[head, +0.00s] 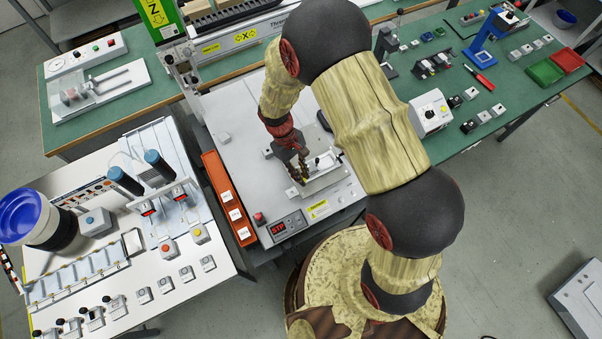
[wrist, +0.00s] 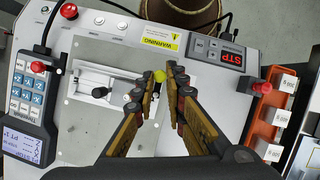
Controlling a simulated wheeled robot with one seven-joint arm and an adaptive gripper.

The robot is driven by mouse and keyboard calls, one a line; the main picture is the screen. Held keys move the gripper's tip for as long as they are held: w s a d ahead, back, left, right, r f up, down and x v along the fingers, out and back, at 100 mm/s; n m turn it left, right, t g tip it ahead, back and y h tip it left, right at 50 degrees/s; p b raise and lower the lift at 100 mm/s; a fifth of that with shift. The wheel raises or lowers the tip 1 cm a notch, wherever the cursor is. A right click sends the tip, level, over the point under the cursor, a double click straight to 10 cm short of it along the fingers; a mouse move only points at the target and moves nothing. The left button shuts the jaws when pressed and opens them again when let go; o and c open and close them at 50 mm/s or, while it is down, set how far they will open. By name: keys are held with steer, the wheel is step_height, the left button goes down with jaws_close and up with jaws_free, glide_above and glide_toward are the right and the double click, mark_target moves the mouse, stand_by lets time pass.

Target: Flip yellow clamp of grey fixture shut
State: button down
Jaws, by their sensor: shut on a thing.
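The grey fixture (wrist: 104,85) lies on the light plate of the machine bed, left of my fingertips in the wrist view. In the head view it (head: 322,180) is partly covered by my gripper (head: 298,172). The yellow clamp (wrist: 160,76) shows as a small round yellow end at my fingertips. My gripper (wrist: 167,79) is shut on this yellow end, with the fingers on either side of it. The rest of the clamp is mostly hidden by the fingers, so its exact angle cannot be told.
A red STP display (head: 284,226) and a red button (head: 260,218) stand at the bed's front edge. A keypad pendant (wrist: 33,90) lies at the wrist view's left. An orange rail (head: 228,198) runs beside the bed. The gantry beam (head: 240,40) stands behind.

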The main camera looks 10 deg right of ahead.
steer(key=c, duration=1.8)
jaws_free()
steer(key=v, duration=1.2)
steer(key=shift+w, duration=0.1)
steer(key=s+d+r+m+t+b, duration=0.1)
steer(key=s+d+r+m+t, duration=0.1)
steer(key=r, duration=0.6)
steer(key=s+d+r+m+t+y+b, duration=0.1)
steer(key=s+d+r+t, duration=0.3)
steer(key=s+r, duration=0.4)
steer(key=s+d+r+m+t+y+b, duration=0.1)
steer(key=s+d+r+m+t, duration=0.2)
steer(key=r, duration=0.7)
steer(key=shift+s+d, duration=0.5)
steer(key=shift+d, duration=0.2)
steer(key=shift+s+d, duration=0.5)
steer(key=shift+d, duration=0.15)
